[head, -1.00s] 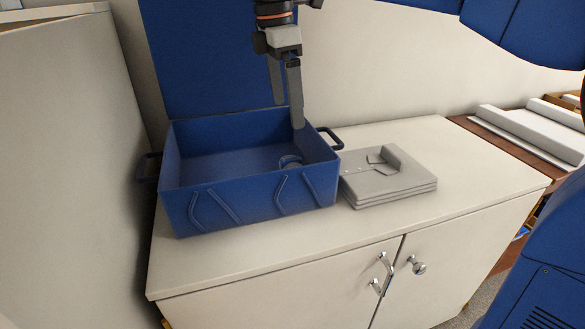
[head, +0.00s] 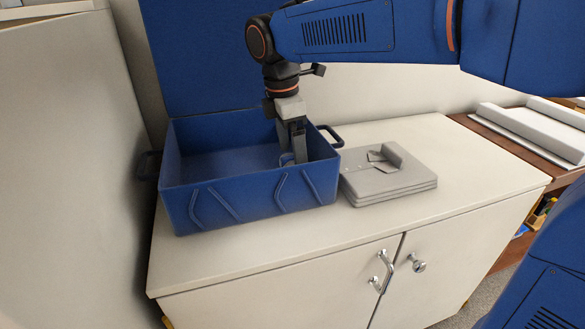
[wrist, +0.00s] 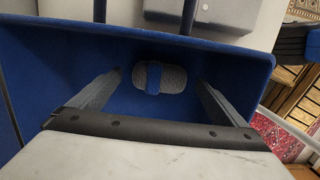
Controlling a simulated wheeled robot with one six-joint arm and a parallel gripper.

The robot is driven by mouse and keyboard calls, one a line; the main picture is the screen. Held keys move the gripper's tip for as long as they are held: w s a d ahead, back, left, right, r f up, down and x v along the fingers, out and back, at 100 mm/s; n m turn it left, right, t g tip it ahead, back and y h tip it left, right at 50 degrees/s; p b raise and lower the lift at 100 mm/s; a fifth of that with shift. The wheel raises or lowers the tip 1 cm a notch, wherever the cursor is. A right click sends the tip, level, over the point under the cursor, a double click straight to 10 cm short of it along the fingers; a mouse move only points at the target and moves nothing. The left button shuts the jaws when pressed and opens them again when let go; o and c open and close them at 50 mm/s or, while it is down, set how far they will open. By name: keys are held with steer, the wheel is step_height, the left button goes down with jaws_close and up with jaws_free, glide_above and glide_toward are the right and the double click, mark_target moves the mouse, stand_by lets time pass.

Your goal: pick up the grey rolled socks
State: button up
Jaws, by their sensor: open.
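The grey rolled socks (wrist: 172,79), with a blue band around the middle, lie on the floor of the blue box in the wrist view. In the head view they are mostly hidden behind the box's front wall and my gripper, with a small part showing (head: 286,159). The open blue box (head: 250,199) stands on the white cabinet. My gripper (head: 297,158) points down into the box near its right side. In the wrist view its two fingers (wrist: 160,85) are spread apart, with the socks ahead between them and nothing held.
A stack of folded grey clothing (head: 388,186) lies right of the box on the white cabinet top (head: 450,160). The box has dark handles at its sides (head: 331,135). The box walls surround my fingers. The cabinet's front strip is clear.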

steer(key=shift+d+f, duration=0.1)
steer(key=shift+f, duration=1.3)
steer(key=c, duration=1.1)
steer(key=shift+r, duration=0.1)
